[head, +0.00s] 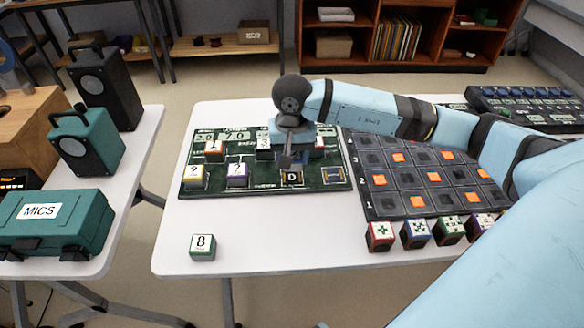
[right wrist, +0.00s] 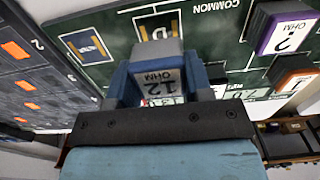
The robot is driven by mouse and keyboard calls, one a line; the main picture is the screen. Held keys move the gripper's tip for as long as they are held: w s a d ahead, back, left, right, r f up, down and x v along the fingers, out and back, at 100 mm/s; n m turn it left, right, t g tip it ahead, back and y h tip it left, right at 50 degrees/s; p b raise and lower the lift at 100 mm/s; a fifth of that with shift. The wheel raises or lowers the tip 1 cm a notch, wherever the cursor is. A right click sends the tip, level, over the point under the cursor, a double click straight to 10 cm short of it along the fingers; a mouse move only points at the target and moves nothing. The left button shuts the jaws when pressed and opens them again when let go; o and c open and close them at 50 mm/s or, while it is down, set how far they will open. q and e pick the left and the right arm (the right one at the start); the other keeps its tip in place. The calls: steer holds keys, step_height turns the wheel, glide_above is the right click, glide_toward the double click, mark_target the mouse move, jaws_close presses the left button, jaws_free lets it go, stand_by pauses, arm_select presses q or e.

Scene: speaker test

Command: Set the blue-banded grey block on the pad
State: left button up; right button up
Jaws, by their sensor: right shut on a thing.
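My right gripper (head: 287,156) is over the green board (head: 215,187), just behind the pad marked D (head: 291,178). In the right wrist view the gripper (right wrist: 159,85) is shut on a grey block (right wrist: 158,78) with a white label reading 12 OHM. Blue shows at its sides, but I cannot clearly separate band from fingers. In the head view the gripper mostly hides the block, and its height above the board is unclear. The D pad also shows in the right wrist view (right wrist: 158,25), beside another yellow-outlined pad (right wrist: 88,46). My left gripper is not in view.
Purple (head: 237,175), yellow (head: 194,176) and orange (head: 215,149) blocks stand on the board. A green block marked 8 (head: 203,247) sits at the table's front left. A dark grid tray (head: 385,208) lies right of the board, with several blocks before it. Front-middle table is clear.

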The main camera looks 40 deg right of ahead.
step_height(320, 180, down, 4)
steer(key=shift+r+b, duration=0.1)
steer(key=shift+b, duration=0.2)
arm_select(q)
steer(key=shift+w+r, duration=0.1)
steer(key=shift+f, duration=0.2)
arm_select(e)
steer(key=shift+f, duration=0.2)
steer(key=o, duration=0.9)
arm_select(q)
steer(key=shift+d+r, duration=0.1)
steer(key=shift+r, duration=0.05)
arm_select(e)
steer(key=shift+o, duration=0.2)
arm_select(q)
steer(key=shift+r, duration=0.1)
arm_select(e)
steer(key=shift+r, duration=0.1)
steer(key=shift+r, duration=0.25)
step_height(320, 180, up, 12)
steer(key=shift+f+p, duration=0.15)
steer(key=shift+p, duration=0.85)
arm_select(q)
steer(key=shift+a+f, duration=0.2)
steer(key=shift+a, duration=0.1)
